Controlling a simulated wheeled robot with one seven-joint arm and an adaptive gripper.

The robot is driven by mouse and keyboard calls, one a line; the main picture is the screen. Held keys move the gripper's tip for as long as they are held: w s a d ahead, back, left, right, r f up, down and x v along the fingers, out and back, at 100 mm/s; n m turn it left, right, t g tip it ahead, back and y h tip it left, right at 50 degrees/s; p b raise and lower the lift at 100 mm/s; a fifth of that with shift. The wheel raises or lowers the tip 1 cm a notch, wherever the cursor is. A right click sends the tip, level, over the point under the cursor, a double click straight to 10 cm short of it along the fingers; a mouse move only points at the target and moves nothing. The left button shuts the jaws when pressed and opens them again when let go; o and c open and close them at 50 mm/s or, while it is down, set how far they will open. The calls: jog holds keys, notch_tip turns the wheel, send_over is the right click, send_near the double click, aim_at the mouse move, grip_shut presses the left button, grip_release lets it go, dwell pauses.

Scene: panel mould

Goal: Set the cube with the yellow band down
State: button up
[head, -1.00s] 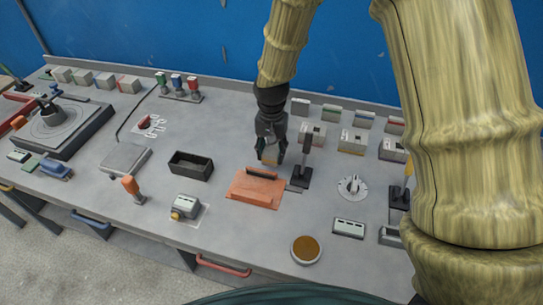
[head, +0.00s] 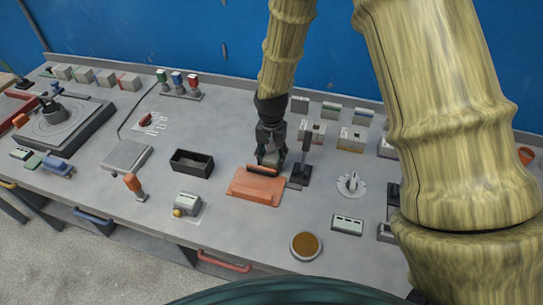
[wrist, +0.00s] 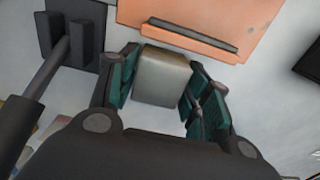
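My gripper (head: 269,160) is low over the bench, just behind the orange plate (head: 256,192). In the wrist view, its teal finger pads (wrist: 160,85) press on both sides of a pale grey cube (wrist: 162,75). In the head view, the cube is mostly hidden by the fingers and the plate's dark handle. I cannot tell whether it touches the bench. In the wrist view, the orange plate (wrist: 200,20) lies close beyond the cube, apart from it.
A dark post on a base (head: 301,174) stands close right of my gripper. A black open box (head: 192,163) is to the left. Several pale blocks (head: 351,138) sit behind to the right. A white dial (head: 351,185) lies farther right.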

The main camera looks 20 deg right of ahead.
jog(key=shift+o, duration=1)
jog(key=shift+r, duration=0.15)
